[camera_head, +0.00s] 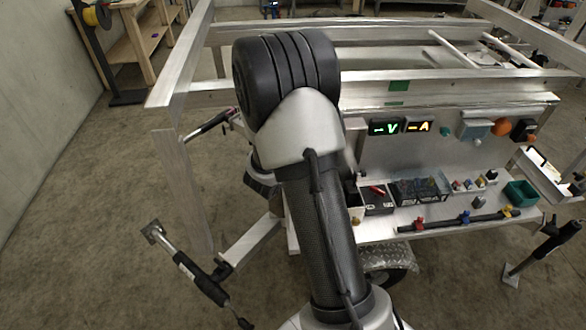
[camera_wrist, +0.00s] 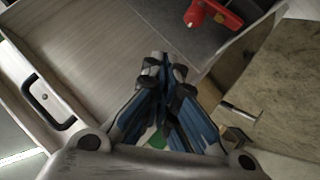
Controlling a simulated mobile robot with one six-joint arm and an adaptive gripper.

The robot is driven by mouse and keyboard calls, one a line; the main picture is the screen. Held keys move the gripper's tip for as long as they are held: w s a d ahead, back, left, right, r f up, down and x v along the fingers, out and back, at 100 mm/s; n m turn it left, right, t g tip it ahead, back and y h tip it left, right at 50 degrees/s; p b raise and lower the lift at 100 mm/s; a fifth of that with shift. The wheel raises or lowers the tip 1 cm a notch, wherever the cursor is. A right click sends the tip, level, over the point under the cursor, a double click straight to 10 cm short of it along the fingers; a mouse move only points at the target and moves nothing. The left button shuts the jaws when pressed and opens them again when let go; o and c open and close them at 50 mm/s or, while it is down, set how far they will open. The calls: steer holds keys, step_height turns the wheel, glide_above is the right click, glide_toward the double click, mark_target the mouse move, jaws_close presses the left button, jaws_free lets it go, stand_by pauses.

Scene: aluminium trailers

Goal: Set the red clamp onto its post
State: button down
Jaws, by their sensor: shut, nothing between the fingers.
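A red clamp-like piece (camera_head: 419,223) sits at the left end of the dark bar along the front of the trailer's work shelf in the head view. I cannot tell whether it is the task's red clamp, and its post is not clearly told apart. In the wrist view, a red part with a dark section (camera_wrist: 212,13) lies at the top edge, cut off by the frame and beyond my fingers. My gripper (camera_wrist: 166,72) is shut and empty, with blue-sided fingers together, apart from the red part. In the head view my arm hides the gripper.
The work shelf (camera_head: 378,231) also carries dark bins (camera_head: 420,188), a green bin (camera_head: 520,193) and blue (camera_head: 465,217) and yellow (camera_head: 507,211) pieces. A jack (camera_head: 188,265) stands out at the left.

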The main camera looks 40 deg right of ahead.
steer(key=d+r+p+v, duration=0.1)
steer(key=v, duration=0.9)
steer(key=s+d+r+p+v, duration=0.1)
steer(key=p+v, duration=0.1)
steer(key=v, duration=0.8)
steer(key=shift+s+d, duration=0.25)
steer(key=shift+s, duration=0.05)
